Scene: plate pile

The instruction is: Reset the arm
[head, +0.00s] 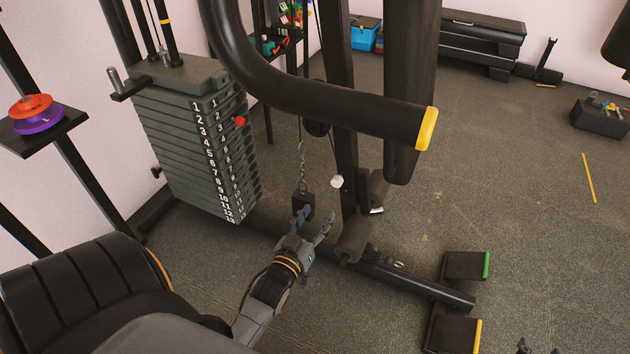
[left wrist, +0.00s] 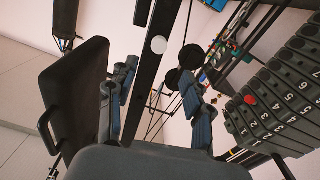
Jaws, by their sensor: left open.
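My left gripper (head: 317,220) is open and empty in the head view, beside the lower frame of a weight machine. Its two spread fingers also show in the left wrist view (left wrist: 155,95), with nothing between them. The dark numbered weight stack (head: 190,140) stands to the left of the gripper, with a red pin knob (head: 239,121) in it. The stack shows at the right in the left wrist view (left wrist: 275,110). Two dark tips at the bottom edge of the head view look like my right gripper (head: 538,350); the remainder is cut off.
A thick black bar (head: 330,112) with a yellow end crosses above my left gripper. Red and purple discs (head: 36,113) lie on a shelf at left. Foot blocks (head: 465,265) stand at lower right. Open floor (head: 520,190) lies to the right.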

